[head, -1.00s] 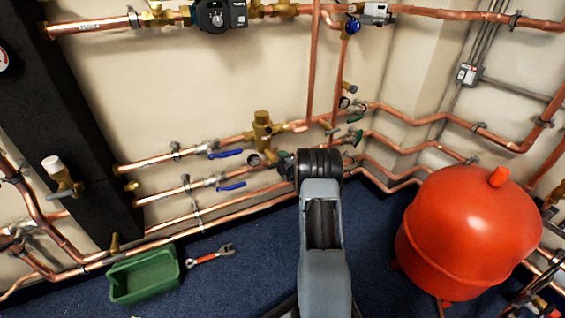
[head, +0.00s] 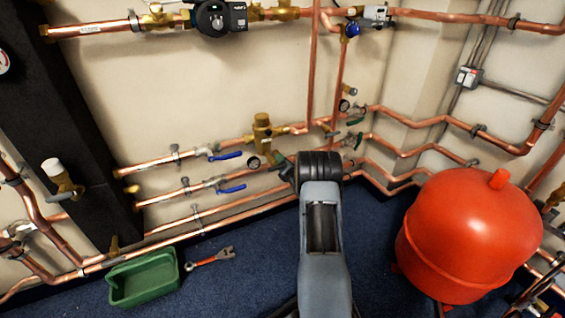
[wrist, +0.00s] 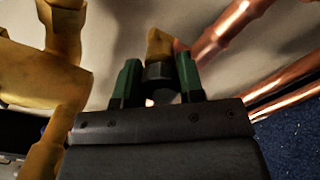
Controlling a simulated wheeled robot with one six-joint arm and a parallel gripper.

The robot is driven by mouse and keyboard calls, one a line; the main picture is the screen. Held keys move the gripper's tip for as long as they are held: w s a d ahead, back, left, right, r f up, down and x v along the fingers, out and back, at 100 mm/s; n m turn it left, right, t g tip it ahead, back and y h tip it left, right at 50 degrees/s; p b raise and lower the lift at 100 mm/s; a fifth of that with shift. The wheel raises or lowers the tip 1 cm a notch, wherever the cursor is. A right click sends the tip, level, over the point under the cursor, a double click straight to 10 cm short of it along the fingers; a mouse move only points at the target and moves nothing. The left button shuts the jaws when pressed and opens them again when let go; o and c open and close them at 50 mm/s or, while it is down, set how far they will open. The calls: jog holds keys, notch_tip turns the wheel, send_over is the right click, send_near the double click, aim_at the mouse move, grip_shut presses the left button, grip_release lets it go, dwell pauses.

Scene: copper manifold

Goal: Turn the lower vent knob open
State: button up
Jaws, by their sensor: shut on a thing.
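In the wrist view, my gripper (wrist: 158,80) has its two green-tipped fingers on either side of a small dark knob (wrist: 160,72), shut on it. The knob sits in front of a brass fitting (wrist: 158,46); I take it to be the lower vent knob. How far it is turned cannot be told.
A large brass body (wrist: 62,60) stands close left of my fingers, and copper pipes (wrist: 225,35) run at the right. A red tank (head: 465,235) stands at the right. A green tray (head: 145,278) and a red-handled tool (head: 212,257) lie on the blue floor.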

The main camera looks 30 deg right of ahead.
dwell(0.4)
jog(key=o, duration=0.9)
jog(key=s+p, duration=0.1)
jog(key=s, duration=0.3)
jog(key=s+a+p, duration=0.1)
jog(key=s, duration=0.4)
jog(key=s+p, duration=0.2)
jog(key=s, duration=0.2)
jog(key=shift+s+a, duration=0.35)
jog(key=shift+a, duration=0.05)
